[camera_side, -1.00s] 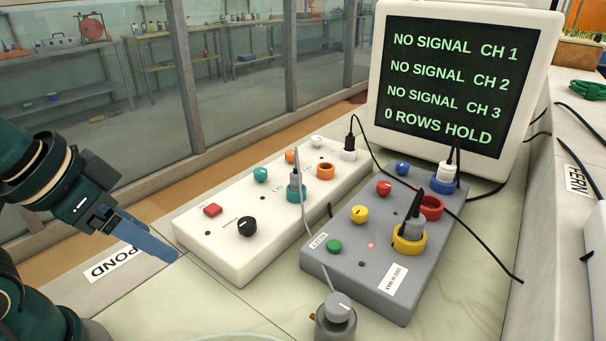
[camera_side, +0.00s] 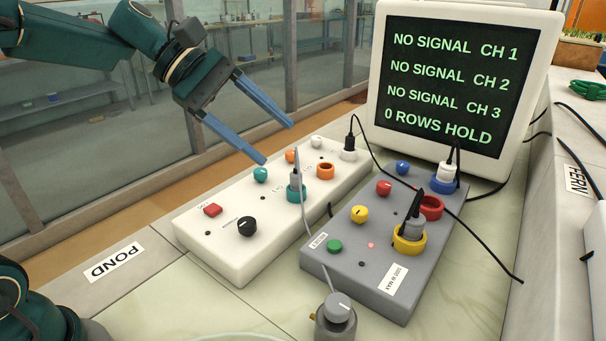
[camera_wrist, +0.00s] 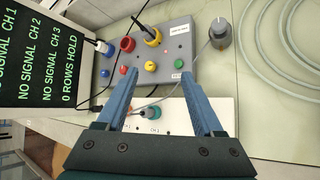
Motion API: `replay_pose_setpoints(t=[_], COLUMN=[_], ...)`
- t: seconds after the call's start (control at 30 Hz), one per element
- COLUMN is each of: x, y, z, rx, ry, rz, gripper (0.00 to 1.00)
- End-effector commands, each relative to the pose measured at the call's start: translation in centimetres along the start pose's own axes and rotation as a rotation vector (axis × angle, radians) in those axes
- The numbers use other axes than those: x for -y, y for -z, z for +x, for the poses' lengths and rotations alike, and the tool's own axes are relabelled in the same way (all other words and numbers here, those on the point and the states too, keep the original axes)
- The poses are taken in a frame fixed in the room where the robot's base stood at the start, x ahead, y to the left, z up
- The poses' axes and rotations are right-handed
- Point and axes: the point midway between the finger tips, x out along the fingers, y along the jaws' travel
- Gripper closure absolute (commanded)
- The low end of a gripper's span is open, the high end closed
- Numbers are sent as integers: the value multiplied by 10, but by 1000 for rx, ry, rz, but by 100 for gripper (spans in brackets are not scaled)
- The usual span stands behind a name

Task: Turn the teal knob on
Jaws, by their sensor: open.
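The small round teal knob (camera_side: 260,174) is on the white box (camera_side: 228,262), behind a teal ring socket (camera_side: 297,194) that has a grey plug (camera_side: 296,177) in it. My gripper (camera_side: 279,144) is open and empty above the back of the white box. In the side view its nearer fingertip appears just above the teal knob; no contact can be made out. In the wrist view my gripper (camera_wrist: 159,79) spans the white box (camera_wrist: 175,112), and the teal socket (camera_wrist: 150,113) shows between the fingers. I cannot make out the teal knob there.
Beside the white box is a grey box (camera_side: 325,264) with coloured knobs and plugged sockets. Cables cross both boxes. A monitor (camera_side: 455,75) stands behind.

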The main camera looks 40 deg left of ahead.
Motion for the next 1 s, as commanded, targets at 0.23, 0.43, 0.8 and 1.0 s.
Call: replay_pose_setpoints(t=[0.23,0.43,0.8,1.0], x=[-37,-33,18,11], y=[93,179,261,259], z=[6,7,19,38], rx=[137,220,247,245], ry=[-144,-263,-323,-323], rz=[-408,-678,-915,-914], gripper=[31,31,31,31])
